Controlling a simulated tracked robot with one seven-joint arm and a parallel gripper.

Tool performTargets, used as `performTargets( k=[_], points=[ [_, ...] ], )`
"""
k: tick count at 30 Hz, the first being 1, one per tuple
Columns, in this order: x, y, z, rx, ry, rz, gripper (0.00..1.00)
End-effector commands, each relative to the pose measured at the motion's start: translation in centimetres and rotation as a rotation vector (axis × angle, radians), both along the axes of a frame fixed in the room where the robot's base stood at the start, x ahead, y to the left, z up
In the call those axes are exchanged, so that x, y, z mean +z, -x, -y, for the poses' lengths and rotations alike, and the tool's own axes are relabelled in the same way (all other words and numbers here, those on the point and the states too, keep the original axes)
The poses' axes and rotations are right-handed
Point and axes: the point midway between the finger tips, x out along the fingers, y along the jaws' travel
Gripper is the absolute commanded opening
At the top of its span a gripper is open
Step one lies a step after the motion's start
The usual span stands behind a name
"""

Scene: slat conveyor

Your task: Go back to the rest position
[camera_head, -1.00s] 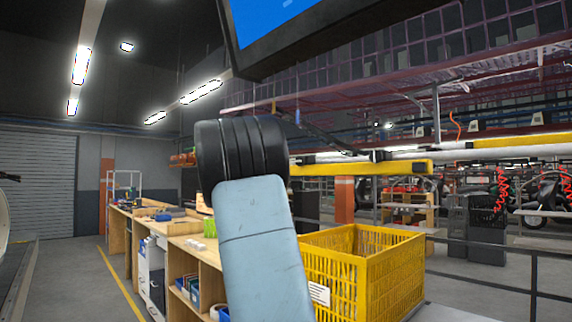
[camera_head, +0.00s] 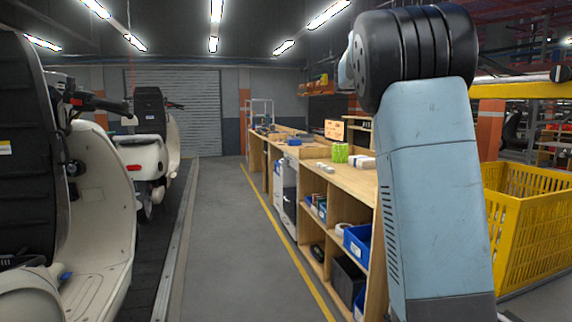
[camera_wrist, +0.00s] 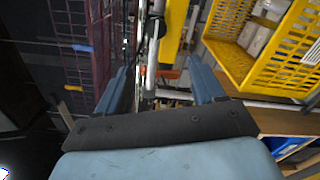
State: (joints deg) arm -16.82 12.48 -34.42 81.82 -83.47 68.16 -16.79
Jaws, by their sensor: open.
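My gripper (camera_wrist: 160,95) shows in the wrist view as two blue-grey fingers spread wide apart, with nothing between them. In the head view my arm stands folded at the right, and its gripper end is hidden. The wrist view is tilted, with the yellow basket (camera_wrist: 238,62) to the upper right of the fingers. The same yellow basket (camera_head: 535,235) is at the right edge of the head view, behind my arm.
A wooden workbench (camera_head: 345,180) with shelves and blue bins (camera_head: 357,243) runs along the right. White scooters (camera_head: 100,240) stand on the slat conveyor at left. The grey aisle floor (camera_head: 225,240) between them is clear. A yellow beam (camera_head: 520,90) crosses at right.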

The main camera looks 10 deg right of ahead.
Motion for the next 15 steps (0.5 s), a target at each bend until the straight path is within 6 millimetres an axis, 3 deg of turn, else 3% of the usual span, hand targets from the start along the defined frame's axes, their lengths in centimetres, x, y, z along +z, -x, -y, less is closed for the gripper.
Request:
performTargets(
  k=[4,8,15],
  points=[
    [-1.5,1.4,0.4,0.012,-0.077,0.023,0.68],
    [-4.8,4.1,0.2,0.042,-0.241,0.072,0.68],
    [-11.8,10.0,-3.3,0.099,-0.591,0.188,0.68]
  ],
)
